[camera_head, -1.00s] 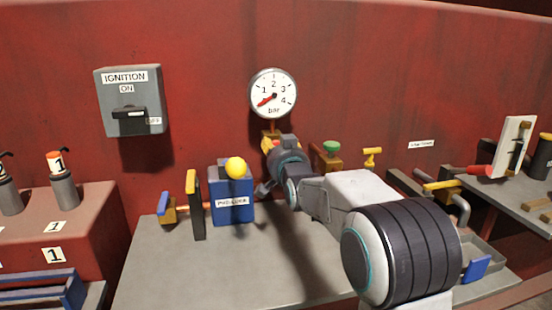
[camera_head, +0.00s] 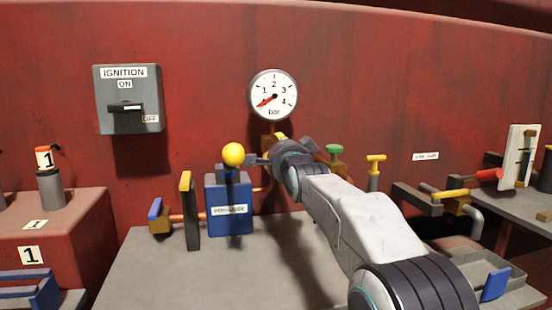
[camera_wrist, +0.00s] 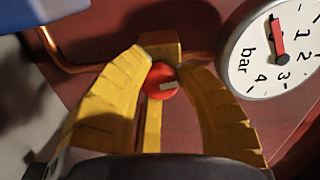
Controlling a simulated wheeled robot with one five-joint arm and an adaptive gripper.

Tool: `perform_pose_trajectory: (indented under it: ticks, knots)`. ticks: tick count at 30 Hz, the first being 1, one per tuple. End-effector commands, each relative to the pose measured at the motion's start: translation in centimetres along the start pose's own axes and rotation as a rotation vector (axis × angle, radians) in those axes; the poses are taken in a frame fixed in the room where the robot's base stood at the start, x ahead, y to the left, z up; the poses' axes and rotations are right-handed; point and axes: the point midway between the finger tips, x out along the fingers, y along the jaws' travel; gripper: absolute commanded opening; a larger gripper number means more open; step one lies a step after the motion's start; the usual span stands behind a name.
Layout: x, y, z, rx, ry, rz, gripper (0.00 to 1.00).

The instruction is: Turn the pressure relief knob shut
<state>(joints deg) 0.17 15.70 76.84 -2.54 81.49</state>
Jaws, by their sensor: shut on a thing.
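A small round red knob (camera_wrist: 161,82) with a pale mark sits on a yellow-brown fitting (camera_wrist: 160,47) on the red wall in the wrist view. My gripper (camera_wrist: 168,68) has its two yellow fingers around the knob, one on each side, closed on it. In the head view my gripper (camera_head: 281,139) is at the wall just below the round gauge (camera_head: 273,95), and its body hides the knob. The gauge's red needle points to the lower left. The gauge also shows in the wrist view (camera_wrist: 262,68).
A blue box (camera_head: 229,210) with a yellow ball on top (camera_head: 233,154) stands close left of my gripper. The grey bench (camera_head: 170,275) is clear in front.

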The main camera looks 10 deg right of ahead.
Motion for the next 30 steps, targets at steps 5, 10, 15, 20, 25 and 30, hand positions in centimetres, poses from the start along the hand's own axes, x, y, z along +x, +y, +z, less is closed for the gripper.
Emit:
perform_pose_trajectory:
  ticks: [5,10,15,20,25,30]
  knots:
    - [-0.07,-0.33,-0.35,0.087,0.006,-0.011,0.0]
    - [-0.06,-0.29,-0.37,0.138,0.006,-0.009,0.0]
    - [-0.05,-0.26,-0.38,0.161,0.006,-0.008,0.0]
    - [-0.04,-0.23,-0.39,0.165,0.006,-0.007,0.0]
    - [-0.04,-0.2,-0.4,0.164,0.006,-0.007,0.0]
    - [-0.03,-0.15,-0.38,0.164,0.006,-0.005,0.38]
